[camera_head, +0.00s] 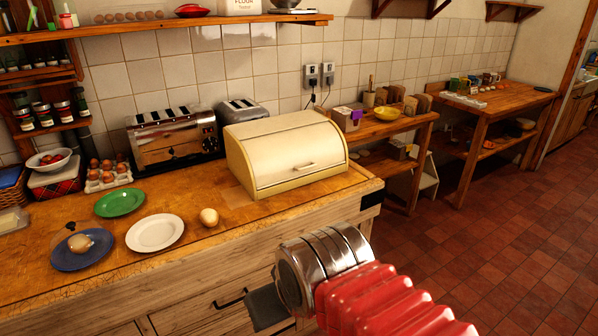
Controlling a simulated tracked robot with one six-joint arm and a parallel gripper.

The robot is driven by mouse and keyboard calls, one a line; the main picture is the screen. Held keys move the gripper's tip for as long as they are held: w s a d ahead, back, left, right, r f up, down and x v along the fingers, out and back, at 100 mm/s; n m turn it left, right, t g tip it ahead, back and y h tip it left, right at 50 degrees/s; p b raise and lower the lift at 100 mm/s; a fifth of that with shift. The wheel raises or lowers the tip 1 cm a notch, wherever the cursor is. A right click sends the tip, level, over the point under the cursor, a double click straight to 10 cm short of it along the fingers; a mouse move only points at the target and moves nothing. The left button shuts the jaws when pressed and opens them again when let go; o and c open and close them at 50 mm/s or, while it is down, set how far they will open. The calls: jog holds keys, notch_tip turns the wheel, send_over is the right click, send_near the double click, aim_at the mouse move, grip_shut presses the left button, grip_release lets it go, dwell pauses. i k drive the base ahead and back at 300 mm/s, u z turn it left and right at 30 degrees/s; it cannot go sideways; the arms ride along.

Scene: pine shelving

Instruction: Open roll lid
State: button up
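A cream bread box with a roll lid (290,150) stands on the wooden counter near its right end. The lid is down and shut, with a small metal handle (297,167) low on its front. My arm, with a silver wrist section and a red ribbed sleeve, reaches in from the lower right. A dark grey part at its end, seemingly my gripper (266,307), hangs in front of the counter, below and apart from the bread box. Its fingers cannot be made out, so its opening is unclear.
On the counter (210,196) are a green plate (119,202), a white plate (155,233), a blue plate (82,252) and an egg-like object (209,217). Two toasters (172,137) stand behind, left of the box. A shelf (170,24) runs above. Floor to the right is clear.

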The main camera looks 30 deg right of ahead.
aim_at(278, 158)
jog(key=z, duration=0.05)
jog(key=i, duration=1)
jog(key=u, duration=0.05)
